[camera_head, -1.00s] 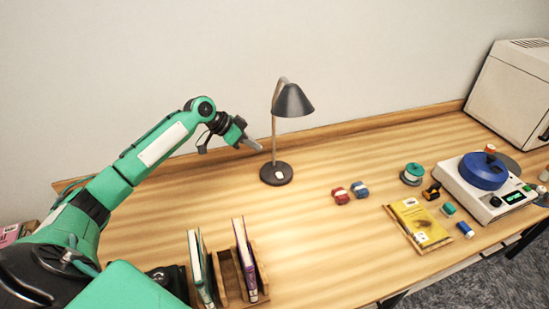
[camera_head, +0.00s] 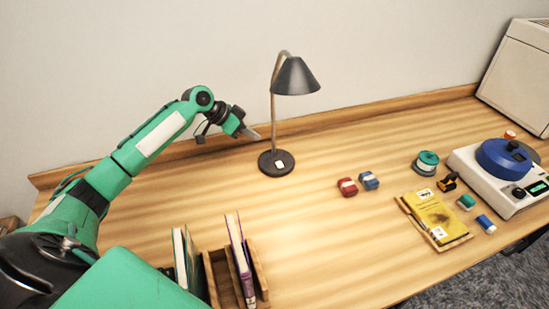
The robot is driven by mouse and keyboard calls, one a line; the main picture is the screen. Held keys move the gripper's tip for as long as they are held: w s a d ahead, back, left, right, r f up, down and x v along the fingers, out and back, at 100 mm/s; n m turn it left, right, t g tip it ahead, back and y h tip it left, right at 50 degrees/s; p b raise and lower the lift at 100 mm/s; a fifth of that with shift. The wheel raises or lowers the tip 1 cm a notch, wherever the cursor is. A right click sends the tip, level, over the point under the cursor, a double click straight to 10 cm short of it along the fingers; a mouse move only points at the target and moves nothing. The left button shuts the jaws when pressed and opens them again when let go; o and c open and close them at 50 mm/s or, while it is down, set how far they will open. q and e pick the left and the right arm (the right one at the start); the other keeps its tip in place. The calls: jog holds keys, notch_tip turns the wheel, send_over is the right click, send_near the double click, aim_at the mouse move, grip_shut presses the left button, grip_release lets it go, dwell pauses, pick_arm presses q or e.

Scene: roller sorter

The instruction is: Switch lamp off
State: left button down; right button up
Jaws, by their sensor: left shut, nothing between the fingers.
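The lamp (camera_head: 294,76) stands upright at the back of the desk, with a dark cone shade, a thin bent stem and a round dark base (camera_head: 266,165). A small white switch (camera_head: 280,164) sits on top of the base. I see no clear glow under the shade. My left gripper (camera_head: 254,135) is shut and empty, in the air just left of the stem and above the base, pointing right. Whether it touches the stem I cannot tell. My right gripper is not in view.
A wooden rack (camera_head: 218,281) with books stands at the front left. A yellow book (camera_head: 437,216), a green spool (camera_head: 427,162) and a white device (camera_head: 482,179) are farther right. The desk in front of the lamp is clear.

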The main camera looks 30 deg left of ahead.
pick_arm(q)
jog(key=p, duration=0.3)
send_over(279, 165)
jog(key=a, duration=0.2)
jog(key=f, duration=0.6)
jog(key=shift+s+d+f, duration=0.15)
jog(key=shift+d+f, duration=0.05)
jog(key=shift+f, duration=0.05)
jog(key=f, duration=0.1)
jog(key=f+p, duration=0.1)
jog(key=f, duration=0.1)
jog(key=shift+s+d+f, duration=0.1)
jog(key=shift+d+f, duration=0.15)
jog(key=shift+f+p, duration=0.3)
jog(key=shift+f, duration=0.25)
